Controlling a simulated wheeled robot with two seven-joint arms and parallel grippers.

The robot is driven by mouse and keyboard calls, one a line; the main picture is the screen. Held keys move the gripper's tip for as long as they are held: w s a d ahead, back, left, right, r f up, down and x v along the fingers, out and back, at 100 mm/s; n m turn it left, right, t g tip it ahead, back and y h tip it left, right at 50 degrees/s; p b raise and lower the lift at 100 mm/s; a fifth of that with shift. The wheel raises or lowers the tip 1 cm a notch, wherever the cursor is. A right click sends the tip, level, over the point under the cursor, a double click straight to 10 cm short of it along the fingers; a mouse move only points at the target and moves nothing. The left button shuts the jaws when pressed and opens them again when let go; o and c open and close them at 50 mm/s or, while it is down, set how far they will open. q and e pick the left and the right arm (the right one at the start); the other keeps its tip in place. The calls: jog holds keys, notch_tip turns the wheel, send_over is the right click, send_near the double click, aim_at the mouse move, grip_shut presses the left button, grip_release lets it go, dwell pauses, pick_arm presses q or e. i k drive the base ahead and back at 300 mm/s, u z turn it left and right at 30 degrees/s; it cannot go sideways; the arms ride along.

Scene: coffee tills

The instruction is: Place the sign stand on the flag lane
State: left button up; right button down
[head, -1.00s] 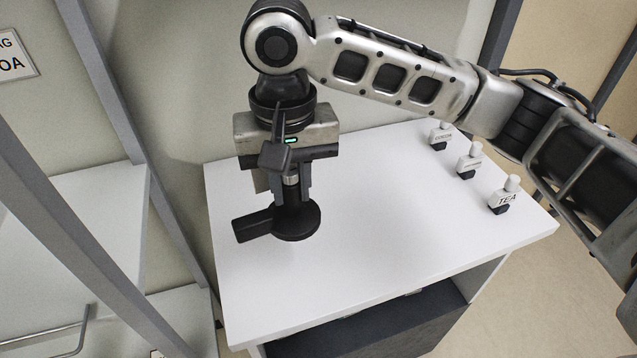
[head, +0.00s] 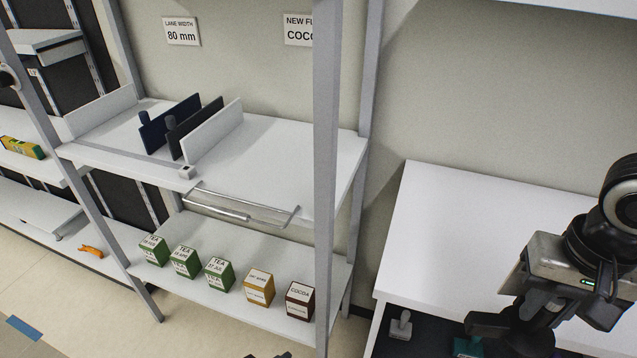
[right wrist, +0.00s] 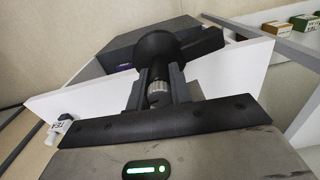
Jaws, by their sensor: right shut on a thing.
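My right gripper (head: 553,306) points down at the right of the head view, shut on a black stand (head: 485,325). The stand has a round base and a flat bar to one side. In the right wrist view my right gripper (right wrist: 159,88) holds its silver ribbed neck, with the black round part (right wrist: 158,47) beyond the fingertips. I take this as the sign stand. The shelf (head: 285,180) at the left carries upright dark and white dividers forming lanes. Which one is the flag lane cannot be told. A dark fragment at the bottom edge may be my left gripper (head: 268,356).
A white table (head: 450,225) stands at the right, with a small grey piece (head: 401,325) and a teal piece (head: 468,347) below its top. A shelf post (head: 327,150) stands before the shelf. Several tea and cocoa boxes (head: 218,273) line the lower shelf.

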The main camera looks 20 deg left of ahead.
aim_at(275, 173)
jog(key=u, duration=0.35)
jog(key=k, duration=0.25)
jog(key=u, duration=0.35)
